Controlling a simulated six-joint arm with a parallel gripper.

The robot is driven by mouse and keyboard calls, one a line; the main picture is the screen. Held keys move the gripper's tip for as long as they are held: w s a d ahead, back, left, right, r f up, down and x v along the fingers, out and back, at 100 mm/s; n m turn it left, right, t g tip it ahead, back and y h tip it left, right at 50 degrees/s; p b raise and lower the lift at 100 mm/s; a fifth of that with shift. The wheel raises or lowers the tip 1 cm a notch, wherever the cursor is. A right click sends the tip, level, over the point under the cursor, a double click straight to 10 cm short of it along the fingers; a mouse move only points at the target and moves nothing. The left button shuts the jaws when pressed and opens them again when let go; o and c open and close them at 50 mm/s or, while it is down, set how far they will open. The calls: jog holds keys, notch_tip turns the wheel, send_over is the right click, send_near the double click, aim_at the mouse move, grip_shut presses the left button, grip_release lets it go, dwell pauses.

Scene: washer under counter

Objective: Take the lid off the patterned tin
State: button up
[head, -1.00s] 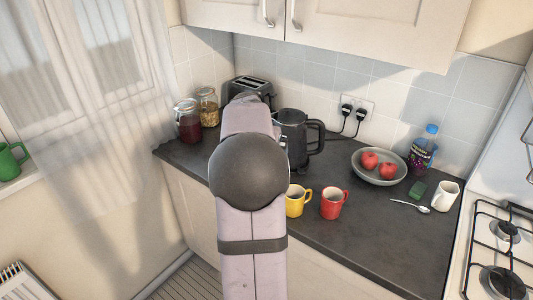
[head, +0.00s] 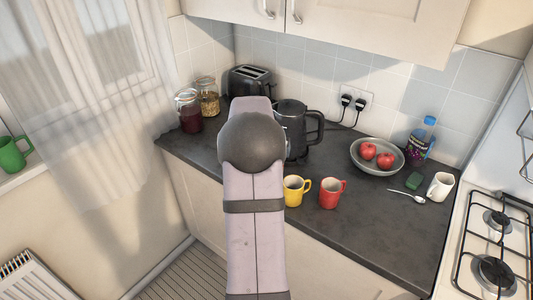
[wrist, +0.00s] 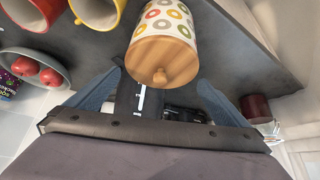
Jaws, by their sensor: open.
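The patterned tin (wrist: 166,17) is white with coloured rings and shows at the top of the wrist view. My gripper (wrist: 160,78) is open, with one finger on each side of the lid and knob. Gaps show between the fingers and the lid, and the jaws hold nothing. In the head view, the tin and my gripper are hidden behind my arm.
A yellow mug (head: 293,191) and a red mug (head: 330,193) stand near the counter's front edge. A black kettle (head: 294,126) is behind them. Two glass jars (head: 188,112) stand at left. A bowl of fruit (head: 356,164) and spoon (head: 407,196) lie right.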

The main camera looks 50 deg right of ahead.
jog(key=shift+x, duration=1)
jog(key=shift+c, duration=0.3)
jog(key=c, duration=0.7)
jog(key=shift+o, duration=0.2)
jog(key=shift+r, duration=0.15)
